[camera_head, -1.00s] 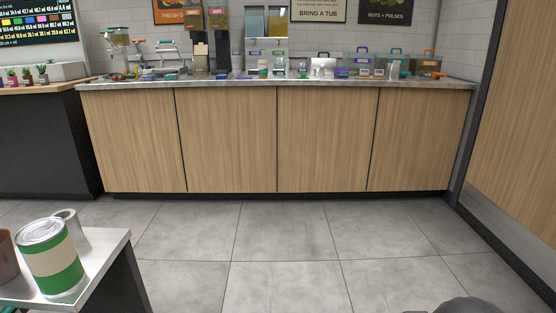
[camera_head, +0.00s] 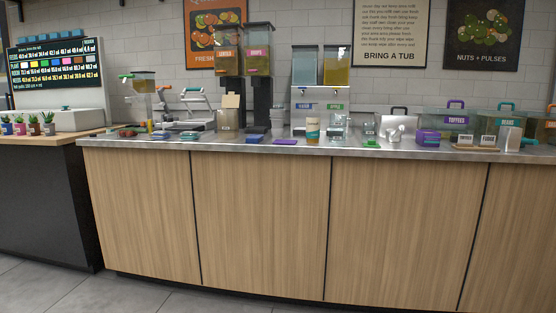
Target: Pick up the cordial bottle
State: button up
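I cannot pick out the cordial bottle for certain. The long counter (camera_head: 262,147) ahead bears many small items. A small tan and white container (camera_head: 312,130) stands on it near the middle, but its kind is too small to tell. Behind it stands a drink dispenser with two tanks, one bluish (camera_head: 305,66) and one yellow (camera_head: 337,66); a label below the yellow tank seems to read "APPLE". My gripper is not in view.
Two tall dispensers (camera_head: 258,60) stand left of the drink dispenser. Handled tubs, one marked "TOFFEES" (camera_head: 456,120), fill the counter's right. A side counter with potted plants (camera_head: 33,124) stands at left. Grey floor (camera_head: 150,293) shows clear at lower left.

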aim_at(313, 114)
jog(key=i+j+u, duration=0.2)
jog(key=i+u, duration=0.8)
jog(key=i+l+u, duration=0.1)
jog(key=i+u, duration=0.4)
jog(key=i+j+z, duration=0.2)
jog(key=i+z, duration=0.15)
jog(key=i, duration=0.2)
jog(key=i+j+z, duration=0.4)
jog(key=i+l+z, duration=0.1)
jog(key=z, duration=2.4)
